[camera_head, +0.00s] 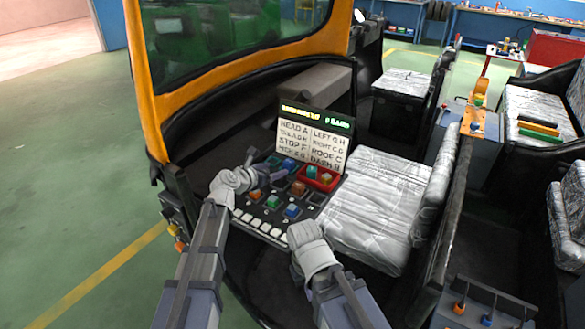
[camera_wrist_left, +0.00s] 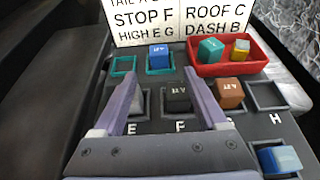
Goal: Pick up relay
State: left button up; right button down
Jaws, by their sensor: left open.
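A black relay (camera_wrist_left: 178,97) sits in the slot marked F on the relay panel (camera_wrist_left: 150,127). My left gripper (camera_wrist_left: 162,80) is open, its two fingers spread either side of that relay; I cannot tell whether they touch it. In the head view the left gripper (camera_head: 268,178) is over the panel's left part. An orange-brown relay (camera_wrist_left: 229,93) sits at G, and a blue relay (camera_wrist_left: 158,57) sits behind. A red tray (camera_wrist_left: 220,69) holds a teal relay (camera_wrist_left: 210,49) and a yellow-topped relay (camera_wrist_left: 240,49). My right arm's wrist (camera_head: 310,245) is at the panel's front; its fingers are hidden.
A lettered board (camera_head: 312,140) stands behind the panel. The slot at H (camera_wrist_left: 268,95) is empty. Another blue relay (camera_wrist_left: 280,160) is at lower right. A wrapped seat (camera_head: 375,205) adjoins the panel, and the orange vehicle frame (camera_head: 150,90) rises at the left.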

aim_at(286, 164)
pick_arm(q)
jog(key=shift+w+d+f, duration=0.1)
jog(key=shift+b+x, duration=0.45)
jog(key=shift+x, duration=0.6)
jog(key=shift+r+b+x, duration=0.15)
jog(key=shift+b+x, duration=0.25)
jog(key=shift+x, duration=1.05)
jog(key=shift+r+b+x, duration=0.15)
jog(key=shift+b+x, duration=0.25)
jog(key=shift+x, duration=1.05)
jog(key=shift+w+r, duration=0.1)
jog(key=shift+c, duration=0.2)
grip_shut()
